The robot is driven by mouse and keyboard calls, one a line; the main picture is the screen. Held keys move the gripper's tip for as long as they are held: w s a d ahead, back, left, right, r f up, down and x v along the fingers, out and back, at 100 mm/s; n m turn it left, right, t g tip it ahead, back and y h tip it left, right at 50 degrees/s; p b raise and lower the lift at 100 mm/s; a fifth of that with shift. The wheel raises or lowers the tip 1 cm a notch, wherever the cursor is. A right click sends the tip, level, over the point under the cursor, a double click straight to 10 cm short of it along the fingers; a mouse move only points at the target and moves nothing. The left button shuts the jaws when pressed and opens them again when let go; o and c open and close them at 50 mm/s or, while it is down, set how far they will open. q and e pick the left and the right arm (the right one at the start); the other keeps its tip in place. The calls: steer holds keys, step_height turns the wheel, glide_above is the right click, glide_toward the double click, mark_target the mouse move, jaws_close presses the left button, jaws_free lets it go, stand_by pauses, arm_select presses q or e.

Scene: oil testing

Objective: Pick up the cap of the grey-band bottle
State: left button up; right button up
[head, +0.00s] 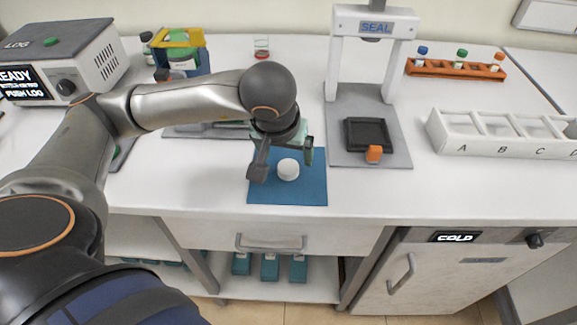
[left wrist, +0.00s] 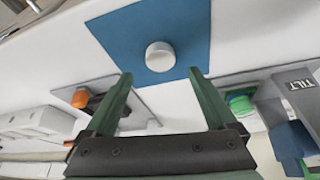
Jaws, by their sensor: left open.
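A white round cap (head: 288,172) lies on the blue mat (head: 300,195) near the front of the bench. In the left wrist view the cap (left wrist: 159,56) sits on the blue mat (left wrist: 120,30), just beyond the fingertips and about midway between them. My left gripper (head: 284,161) is open and empty, with its two fingers apart on either side of the cap in the head view. It also shows in the left wrist view (left wrist: 161,73). I cannot make out a bottle with a grey band. My right gripper is not in view.
The SEAL press (head: 372,22) stands right of the mat, with a black tray and orange part on its base. A white lettered rack (head: 485,150) and an orange vial rack (head: 440,70) are farther right. The log device (head: 60,60) is at left. Bare bench surrounds the mat's front.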

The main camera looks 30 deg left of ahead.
mark_target(289, 165)
arm_select(q)
steer(key=x, duration=0.5)
steer(key=shift+s, duration=0.15)
steer(key=c, duration=1.4)
steer(key=shift+r, duration=0.1)
